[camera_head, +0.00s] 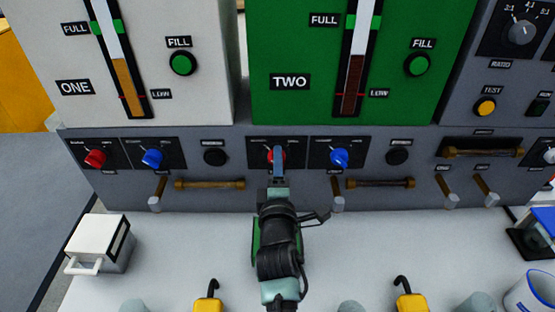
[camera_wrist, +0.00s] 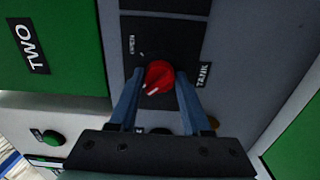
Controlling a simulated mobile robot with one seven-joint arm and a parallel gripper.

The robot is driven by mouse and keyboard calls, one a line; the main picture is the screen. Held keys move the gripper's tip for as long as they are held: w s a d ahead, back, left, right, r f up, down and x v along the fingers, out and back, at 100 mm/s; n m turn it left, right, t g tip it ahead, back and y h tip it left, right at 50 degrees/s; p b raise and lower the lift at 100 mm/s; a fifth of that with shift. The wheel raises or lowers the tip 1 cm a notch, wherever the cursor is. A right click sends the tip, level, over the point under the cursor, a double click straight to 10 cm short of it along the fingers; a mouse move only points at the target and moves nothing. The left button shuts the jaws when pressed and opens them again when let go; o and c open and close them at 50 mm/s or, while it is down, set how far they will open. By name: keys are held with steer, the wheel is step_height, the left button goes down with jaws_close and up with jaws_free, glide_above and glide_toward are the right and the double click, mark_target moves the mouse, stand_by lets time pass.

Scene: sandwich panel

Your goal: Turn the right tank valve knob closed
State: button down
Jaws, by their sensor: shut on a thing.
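The right tank valve knob (camera_wrist: 159,76) is a red dial under the green tank marked TWO, with a TANK label beside it in the wrist view. Its white pointer mark faces lower left in that view. My gripper (camera_wrist: 159,84) is shut on this knob, with one blue finger on each side. In the head view my gripper (camera_head: 278,158) reaches the panel from the front and covers much of the knob (camera_head: 269,156). The dial markings around it are partly hidden or too small to read.
A blue knob (camera_head: 339,158) is close on the right and a black knob (camera_head: 215,157) on the left. Another red knob (camera_head: 95,158) sits under tank ONE. Brown bar handles (camera_head: 209,183) and levers (camera_head: 338,194) stick out below. A white box (camera_head: 100,243) stands on the counter.

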stand_by(0.4)
steer(key=shift+c, duration=1.8)
jaws_free()
steer(key=s, duration=1.3)
